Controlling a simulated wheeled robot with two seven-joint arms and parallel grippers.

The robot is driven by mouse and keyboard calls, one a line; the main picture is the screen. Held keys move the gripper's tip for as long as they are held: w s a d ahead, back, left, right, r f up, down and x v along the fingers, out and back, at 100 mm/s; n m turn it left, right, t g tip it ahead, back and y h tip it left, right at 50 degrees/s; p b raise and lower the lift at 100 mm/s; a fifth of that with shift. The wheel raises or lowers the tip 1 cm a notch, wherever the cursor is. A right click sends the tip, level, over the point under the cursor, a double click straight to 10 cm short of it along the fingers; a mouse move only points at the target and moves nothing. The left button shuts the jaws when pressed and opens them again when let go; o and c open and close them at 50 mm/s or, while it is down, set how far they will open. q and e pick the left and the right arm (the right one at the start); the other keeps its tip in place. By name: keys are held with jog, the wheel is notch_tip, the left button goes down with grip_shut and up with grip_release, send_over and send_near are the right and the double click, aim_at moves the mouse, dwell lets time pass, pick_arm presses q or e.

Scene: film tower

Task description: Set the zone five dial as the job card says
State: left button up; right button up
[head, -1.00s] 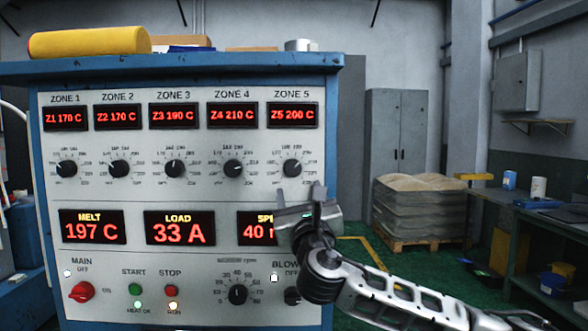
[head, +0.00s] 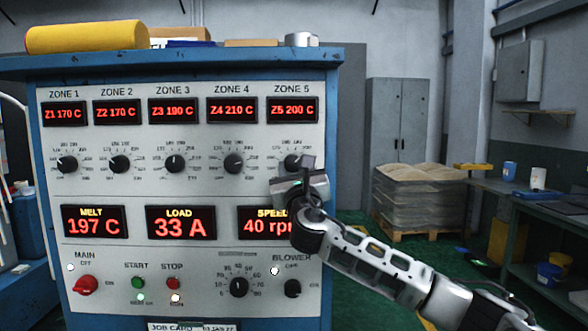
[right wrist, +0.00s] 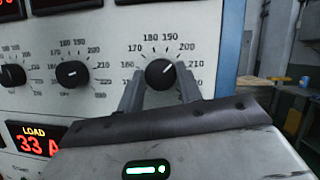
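The zone five dial is a black round knob (head: 291,162) at the right end of the dial row, under a red display (head: 293,110) reading Z5 200 C. In the right wrist view the knob (right wrist: 159,74) has its white mark pointing up and right, towards 200. My right gripper (head: 308,164) is at this dial. Its fingers (right wrist: 162,88) are open, one on each side of the knob, with small gaps; I cannot tell how far they reach around it. The job card (head: 190,327) is cut off at the bottom edge and its text is unreadable. My left gripper is out of view.
Other zone dials, such as the zone four knob (head: 233,162), sit close to the left. Below are the speed display (head: 265,222), partly behind my right gripper, and the blower knob (head: 292,289). A yellow roll (head: 88,38) lies on the cabinet top.

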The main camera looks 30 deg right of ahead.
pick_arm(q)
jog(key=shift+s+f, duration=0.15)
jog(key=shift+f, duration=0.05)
pick_arm(e)
jog(key=shift+c, duration=0.4)
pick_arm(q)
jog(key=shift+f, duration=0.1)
pick_arm(e)
jog(key=shift+m, duration=0.5)
jog(key=shift+f+m+g+h+b, duration=0.15)
jog(key=shift+m+g+h+b, duration=0.15)
jog(key=shift+m+h+b, duration=0.4)
jog(key=m, duration=0.1)
jog(key=m+h, duration=0.1)
jog(key=m, duration=0.1)
jog(key=shift+w+a+g+h, duration=0.1)
jog(key=shift+g+h, duration=0.2)
jog(key=shift+g, duration=0.1)
jog(key=m+b, duration=0.1)
jog(key=m, duration=0.1)
jog(key=shift+m+g+h, duration=0.3)
jog(key=shift+g+h, duration=0.1)
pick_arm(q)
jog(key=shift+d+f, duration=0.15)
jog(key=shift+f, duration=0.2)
pick_arm(e)
jog(key=shift+m, duration=0.5)
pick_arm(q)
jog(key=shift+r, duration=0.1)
